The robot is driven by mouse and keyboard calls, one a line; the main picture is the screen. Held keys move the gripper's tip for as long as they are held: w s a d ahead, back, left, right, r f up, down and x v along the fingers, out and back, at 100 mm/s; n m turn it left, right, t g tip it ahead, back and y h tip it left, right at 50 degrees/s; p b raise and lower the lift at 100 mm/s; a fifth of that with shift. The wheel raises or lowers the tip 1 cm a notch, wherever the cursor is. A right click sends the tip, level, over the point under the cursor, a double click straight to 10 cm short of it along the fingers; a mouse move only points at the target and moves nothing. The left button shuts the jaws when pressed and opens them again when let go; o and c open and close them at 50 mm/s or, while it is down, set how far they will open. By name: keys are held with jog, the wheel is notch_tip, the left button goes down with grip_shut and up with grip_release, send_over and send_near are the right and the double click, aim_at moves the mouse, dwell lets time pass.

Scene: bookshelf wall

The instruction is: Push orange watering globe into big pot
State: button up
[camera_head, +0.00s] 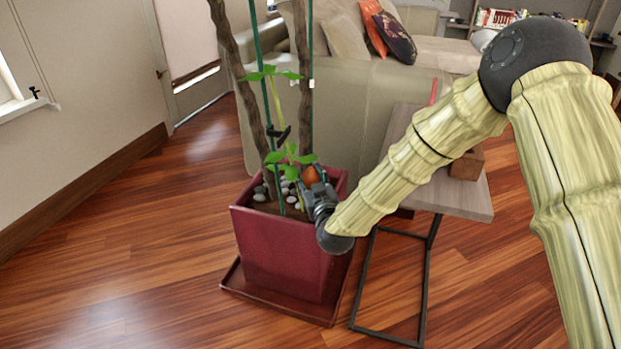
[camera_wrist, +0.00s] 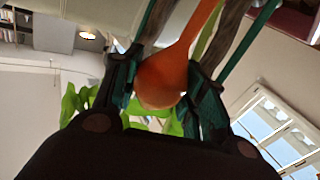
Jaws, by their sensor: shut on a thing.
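The orange watering globe (camera_wrist: 162,78) is between my fingers in the wrist view, its round bulb held and its narrow stem running up and to the right. In the head view the globe (camera_head: 311,176) shows as a small orange patch at my gripper (camera_head: 315,187). My gripper is shut on it, over the right part of the big pot. The big pot (camera_head: 285,254) is dark red and square, with soil, pale stones and a plant. Whether the globe's tip touches the soil is hidden.
A small side table (camera_head: 452,200) with a wooden block (camera_head: 467,164) stands right of the pot. A sofa (camera_head: 350,110) is behind. Tall stems and green stakes rise from the pot close to my gripper. The floor on the left is clear.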

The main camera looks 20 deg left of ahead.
jog(key=shift+f+b, duration=2.4)
jog(key=shift+f, duration=3.25)
jog(key=o, duration=1.1)
jog(key=o, duration=0.3)
jog(key=shift+s, duration=0.1)
jog(key=shift+f, duration=0.1)
jog(key=shift+s, duration=0.1)
